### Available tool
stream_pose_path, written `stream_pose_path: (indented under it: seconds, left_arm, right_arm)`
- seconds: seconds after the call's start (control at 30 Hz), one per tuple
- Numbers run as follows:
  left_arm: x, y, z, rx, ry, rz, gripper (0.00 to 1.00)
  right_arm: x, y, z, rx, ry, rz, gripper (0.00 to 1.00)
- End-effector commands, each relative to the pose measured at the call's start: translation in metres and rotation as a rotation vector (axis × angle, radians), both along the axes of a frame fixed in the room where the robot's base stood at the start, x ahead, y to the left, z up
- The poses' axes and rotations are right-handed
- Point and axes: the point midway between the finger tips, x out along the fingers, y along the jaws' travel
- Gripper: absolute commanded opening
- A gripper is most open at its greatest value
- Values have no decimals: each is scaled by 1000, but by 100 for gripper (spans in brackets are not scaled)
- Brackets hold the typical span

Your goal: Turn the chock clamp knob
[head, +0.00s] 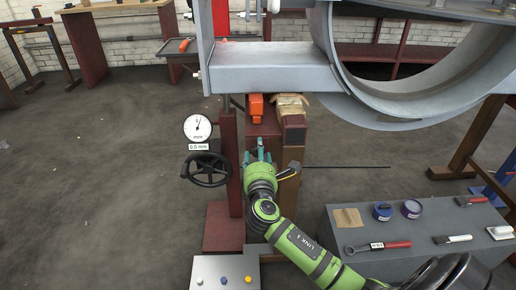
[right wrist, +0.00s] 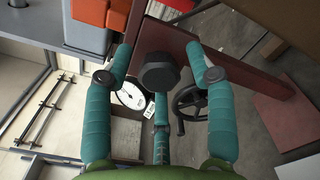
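The dark faceted knob, which looks like the chock clamp knob (right wrist: 158,72), sits in the middle of the right wrist view on a short shaft. My right gripper (head: 258,153) is green with three teal fingers and faces the red post below the grey frame. In the right wrist view its fingers (right wrist: 159,62) are spread open around the knob, with visible gaps on both sides. I cannot tell whether the lower finger touches it. In the head view the knob is hidden behind the gripper. My left gripper is not in view.
A black handwheel (head: 207,170) and a round dial (head: 197,128) labelled 0.5 mm stand just left of the gripper. An orange block (head: 256,108) is above it. A grey bench (head: 345,265) with tools is at the right. A button panel (head: 225,262) is in front.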

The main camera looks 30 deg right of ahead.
Motion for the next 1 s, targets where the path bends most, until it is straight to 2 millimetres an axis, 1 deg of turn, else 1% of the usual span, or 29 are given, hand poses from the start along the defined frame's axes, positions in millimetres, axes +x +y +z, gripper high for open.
stream_pose_path:
  seconds: [0.37,0.8,1.0]
  left_arm:
    - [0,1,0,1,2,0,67]
    - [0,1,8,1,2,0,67]
    - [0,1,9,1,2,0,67]
  right_arm:
    - [-1,2,-2,6,0,2,60]
    - [-15,11,-1,8,1,2,60]
    - [-17,12,-2,8,1,2,60]
